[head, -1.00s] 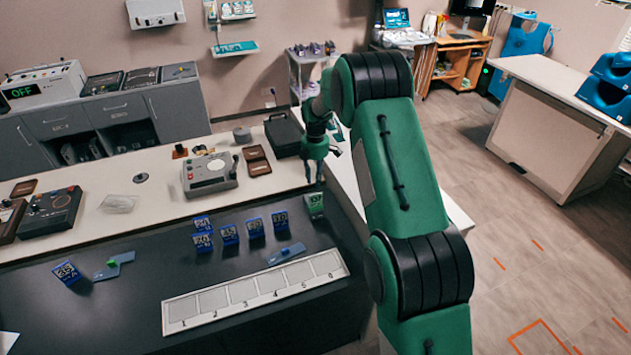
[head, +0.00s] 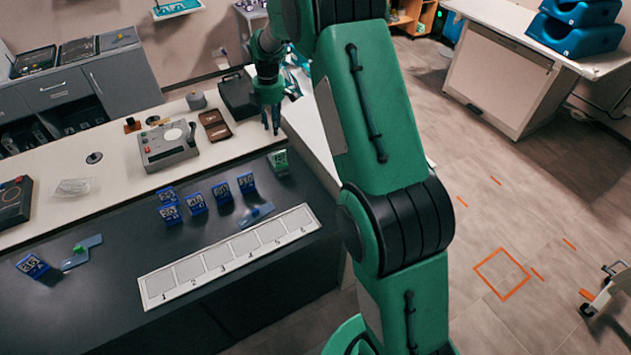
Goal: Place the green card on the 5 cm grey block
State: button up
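The green card (head: 279,160) stands upright at the far right end of the dark worktop, beside the row of blue cards. My gripper (head: 271,131) points down just above and behind it in the picture. Its two fingers look slightly apart and empty, with a small gap between the fingertips and the card. I cannot pick out a 5 cm grey block for certain. A pale strip with numbered grey squares (head: 228,255) lies at the worktop's front.
Several blue cards (head: 196,203) stand left of the green card. Flat blue pieces lie near the strip (head: 256,213) and at left (head: 82,252), the latter with a small green part. A grey device (head: 168,147) and brown case (head: 214,125) are on the white counter.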

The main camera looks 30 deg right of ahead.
jog(key=s+a+r+m+t, duration=0.1)
jog(key=s+a+r+m, duration=0.3)
jog(key=s+r, duration=0.75)
jog(key=s+a+r+m+t, duration=0.1)
jog(key=s+a+r+m, duration=0.25)
jog(key=s+r, duration=0.8)
jog(key=s+a+r+m+t, duration=0.1)
jog(key=s+m, duration=0.3)
jog(key=s, duration=0.9)
jog(key=s+a+r+m+t, duration=0.1)
jog(key=s+m, duration=0.3)
jog(key=s, duration=1)
jog(key=shift+s+a+r+m+t, duration=0.2)
jog(key=shift+a+m+t, duration=0.25)
jog(key=shift+a, duration=0.4)
jog(key=shift+w, duration=0.1)
notch_tip(320, 180, down, 4)
jog(key=b, duration=0.4)
jog(key=shift+f, duration=0.1)
